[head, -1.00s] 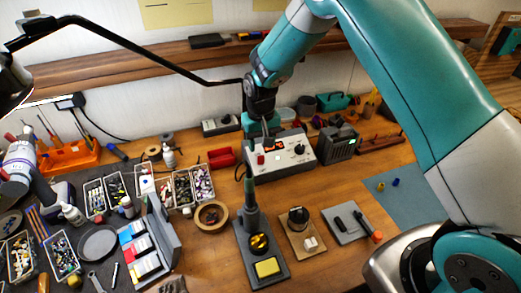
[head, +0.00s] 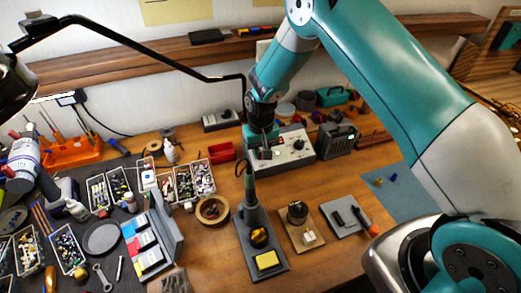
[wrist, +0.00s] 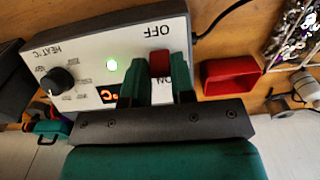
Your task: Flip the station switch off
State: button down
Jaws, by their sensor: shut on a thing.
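The grey soldering station (head: 297,148) stands at the back of the bench, below the shelf. The red switch (wrist: 159,63) sits between the OFF and ON labels. My gripper (wrist: 160,88) is shut on the red switch, one green finger on each side. The ON label is partly covered by a finger. In the head view my gripper (head: 263,140) hides the switch.
A red bin (head: 221,152) stands just left of the station. A dark grey box (head: 337,140) stands to its right. The soldering iron in its holder (head: 252,215) is in front. Parts trays (head: 184,187) lie left. The lamp arm (head: 150,50) crosses above.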

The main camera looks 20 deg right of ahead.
aim_at(261, 160)
jog(key=t+b, duration=0.2)
jog(key=b, duration=0.1)
jog(key=s+f+t+b, duration=0.1)
jog(key=b, duration=0.2)
jog(key=shift+s+t+b, duration=0.3)
jog(key=shift+t, duration=0.1)
jog(key=t+b, duration=0.1)
jog(key=b, duration=0.1)
jog(key=t+b, duration=0.1)
jog(key=b, duration=0.2)
jog(key=shift+s+f+t, duration=0.3)
jog(key=shift+s+f, duration=0.05)
jog(key=shift+s, duration=0.05)
jog(key=t+b, duration=0.1)
jog(key=b, duration=0.2)
jog(key=t+b, duration=0.1)
jog(key=b, duration=0.2)
jog(key=shift+s, duration=0.35)
jog(key=shift+s+t+b, duration=0.1)
jog(key=shift+t+b, duration=0.4)
jog(key=shift+b, duration=0.1)
jog(key=shift+r+b, duration=0.15)
jog(key=shift+b, duration=0.15)
jog(key=c, duration=1)
grip_release()
jog(key=shift+o, duration=0.2)
